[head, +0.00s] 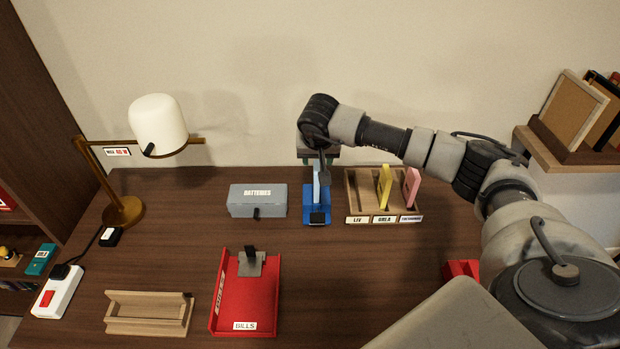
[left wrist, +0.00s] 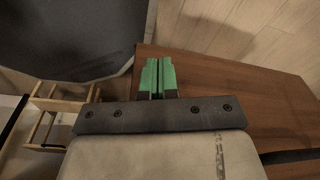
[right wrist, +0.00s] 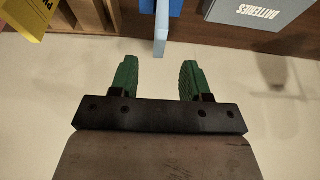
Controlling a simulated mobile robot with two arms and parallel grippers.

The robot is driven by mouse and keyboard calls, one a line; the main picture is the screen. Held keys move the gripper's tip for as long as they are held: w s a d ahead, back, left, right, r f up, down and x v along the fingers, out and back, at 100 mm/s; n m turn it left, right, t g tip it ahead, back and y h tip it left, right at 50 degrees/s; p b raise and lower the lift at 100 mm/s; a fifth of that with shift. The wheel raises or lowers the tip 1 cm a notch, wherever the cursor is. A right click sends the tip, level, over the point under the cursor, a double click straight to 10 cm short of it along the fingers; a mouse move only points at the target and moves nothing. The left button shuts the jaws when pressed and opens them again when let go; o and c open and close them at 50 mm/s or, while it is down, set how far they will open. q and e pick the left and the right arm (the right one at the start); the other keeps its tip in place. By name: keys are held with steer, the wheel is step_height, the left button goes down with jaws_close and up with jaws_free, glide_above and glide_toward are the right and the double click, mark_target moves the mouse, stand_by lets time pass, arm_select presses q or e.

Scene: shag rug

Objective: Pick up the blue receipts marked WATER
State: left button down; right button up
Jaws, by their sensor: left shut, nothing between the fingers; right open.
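A light blue slip (head: 316,184), likely the receipts, stands upright at a blue holder (head: 310,213) with a black clip at the back of the desk. No WATER marking is readable. My right gripper (head: 318,160) is over the holder, its fingers partly hidden by the wrist. In the right wrist view my right gripper (right wrist: 157,68) is open and empty. The light blue slip (right wrist: 161,30) shows edge-on just beyond the fingertips, roughly in line with the gap. My left gripper (left wrist: 159,62) is shut and empty, away from the slip, and outside the head view.
A wooden sorter (head: 350,190) with yellow and pink cards stands close right of the holder; a grey BATTERIES box (head: 258,200) stands close left. A red tray (head: 245,300), wooden rack (head: 150,315) and lamp (head: 158,124) are further left. The front middle desk is clear.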

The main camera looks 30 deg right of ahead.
mark_target(317, 170)
steer(key=x, duration=0.4)
steer(key=shift+s+f, duration=0.1)
steer(key=shift+s, duration=0.1)
steer(key=shift+w+f, duration=0.15)
steer(key=shift+f, duration=0.15)
steer(key=p+x, duration=0.1)
steer(key=x, duration=0.3)
steer(key=shift+f+p, duration=0.4)
arm_select(q)
steer(key=shift+s+a+r, duration=0.1)
steer(key=shift+s+r, duration=0.75)
steer(key=shift+r, duration=0.05)
arm_select(e)
steer(key=shift+w+d+f, duration=0.1)
steer(key=shift+w+f, duration=0.05)
steer(key=shift+f, duration=0.15)
arm_select(q)
steer(key=shift+s, duration=0.1)
arm_select(e)
steer(key=shift+c, duration=1.1)
arm_select(q)
steer(key=shift+s, duration=0.2)
arm_select(e)
jaws_close()
